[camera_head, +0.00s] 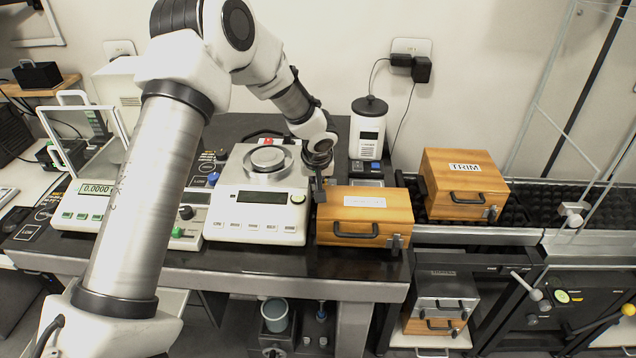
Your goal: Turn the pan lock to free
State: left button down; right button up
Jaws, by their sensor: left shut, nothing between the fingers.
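A white balance (256,215) with a round steel pan (267,163) stands at the middle of the dark table. Its dark display (262,197) faces front, and a small grey knob (297,198) sits at the display's right end. A red part (265,136) shows behind the pan. No lock label is readable, so I cannot tell which part is the pan lock or how it is set. My left gripper (319,197) points down just right of the knob, between the balance and a wooden box. Its fingers are shut and empty; whether they touch the knob is unclear.
The wooden box (365,209) stands close to the balance's right. A box marked TRIM (464,185) is farther right. A glass-shielded balance (85,200) and a black-knobbed unit (190,213) are left.

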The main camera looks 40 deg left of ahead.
pick_arm(q)
jog(key=shift+s+a+b, duration=0.1)
jog(key=shift+a+b, duration=0.1)
jog(key=shift+b, duration=0.5)
dwell(3.1)
jog(key=shift+w+r+p, duration=0.2)
jog(key=shift+w+p, duration=0.2)
jog(key=shift+p, duration=0.15)
jog(key=shift+w+r, duration=0.1)
jog(key=shift+r, duration=0.05)
jog(key=v, duration=1.1)
jog(key=shift+s+r, duration=0.2)
jog(key=shift+s, duration=0.15)
jog(key=shift+d+f, duration=0.1)
jog(key=shift+d, duration=0.05)
